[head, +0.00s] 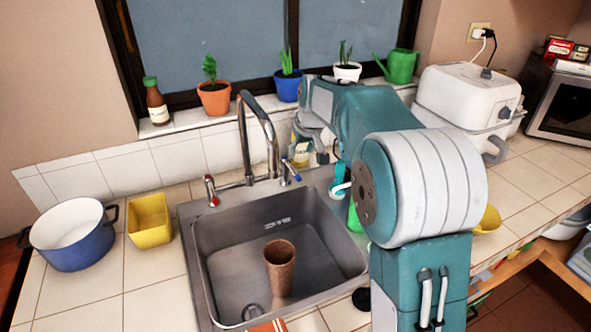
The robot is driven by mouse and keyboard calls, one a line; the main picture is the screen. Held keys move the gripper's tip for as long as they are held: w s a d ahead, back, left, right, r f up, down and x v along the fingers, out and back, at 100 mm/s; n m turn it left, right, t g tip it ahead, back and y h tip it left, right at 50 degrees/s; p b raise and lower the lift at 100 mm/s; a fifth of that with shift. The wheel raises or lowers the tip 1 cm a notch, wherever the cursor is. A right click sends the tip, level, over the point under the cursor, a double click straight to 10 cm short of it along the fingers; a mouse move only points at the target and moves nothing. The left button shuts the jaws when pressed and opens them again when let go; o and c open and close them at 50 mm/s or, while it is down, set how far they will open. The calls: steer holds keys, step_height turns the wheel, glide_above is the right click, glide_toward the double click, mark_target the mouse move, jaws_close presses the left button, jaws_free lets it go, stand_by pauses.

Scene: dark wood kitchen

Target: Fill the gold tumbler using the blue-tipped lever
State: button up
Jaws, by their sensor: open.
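The gold tumbler (280,262) looks brownish gold and stands upright in the metal sink (225,255), open end up. It is below and in front of the faucet spout (272,150) in the picture; whether it is directly under the outlet I cannot tell. No water stream shows. The blue-tipped lever (291,171) is at the right of the faucet base, and a red-tipped lever (211,190) is at the left. My gripper (318,146) is behind and above the blue-tipped lever, apart from it in the picture. It is open, though its fingers are small and partly hidden by my arm.
A blue pot (72,243) and a yellow container (149,222) stand left of the sink. Potted plants, a brown bottle (156,104) and a green watering can (400,66) line the windowsill. A white appliance (465,95) stands at right. A bottle is partly visible near my gripper.

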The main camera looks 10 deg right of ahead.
mark_target(294, 171)
steer(key=x, duration=1)
steer(key=shift+s+a, duration=0.15)
jaws_close()
